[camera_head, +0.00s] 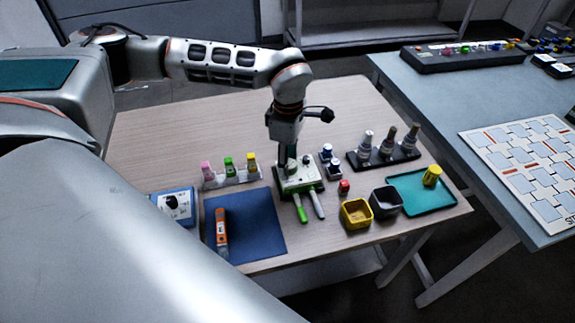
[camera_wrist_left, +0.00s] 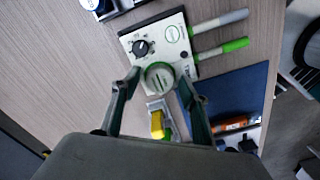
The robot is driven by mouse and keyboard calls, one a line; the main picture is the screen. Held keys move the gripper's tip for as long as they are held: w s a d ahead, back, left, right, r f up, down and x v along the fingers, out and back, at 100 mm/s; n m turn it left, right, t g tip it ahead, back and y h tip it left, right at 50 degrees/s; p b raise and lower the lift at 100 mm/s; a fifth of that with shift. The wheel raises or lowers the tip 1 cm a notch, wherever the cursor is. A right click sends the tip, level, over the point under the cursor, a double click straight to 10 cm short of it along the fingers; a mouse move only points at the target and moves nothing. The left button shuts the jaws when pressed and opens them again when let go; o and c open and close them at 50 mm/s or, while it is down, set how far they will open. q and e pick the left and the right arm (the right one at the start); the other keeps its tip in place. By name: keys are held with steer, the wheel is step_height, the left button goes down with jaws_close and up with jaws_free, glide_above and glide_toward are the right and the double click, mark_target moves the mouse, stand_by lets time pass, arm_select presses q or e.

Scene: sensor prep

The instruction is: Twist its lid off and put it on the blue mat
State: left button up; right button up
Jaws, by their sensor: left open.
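My left gripper (camera_head: 289,165) points down over the white instrument box (camera_head: 308,184) on the wooden table. In the left wrist view the gripper (camera_wrist_left: 158,80) is open, its fingers on either side of a round grey-topped lid with a green rim (camera_wrist_left: 159,75). I cannot tell whether the fingers touch it. What is under the lid is hidden. My right gripper is not in view.
A rack of pink, green and yellow-capped bottles (camera_head: 231,178) stands behind the mat. Yellow (camera_head: 356,221) and dark (camera_head: 386,209) bins, a red cube (camera_head: 344,186) and a teal tray (camera_head: 405,196) are to the right. The mat's right part is clear.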

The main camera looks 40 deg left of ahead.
arm_select(q)
steer(key=shift+p, duration=0.3)
stand_by(0.5)
steer(key=c, duration=0.7)
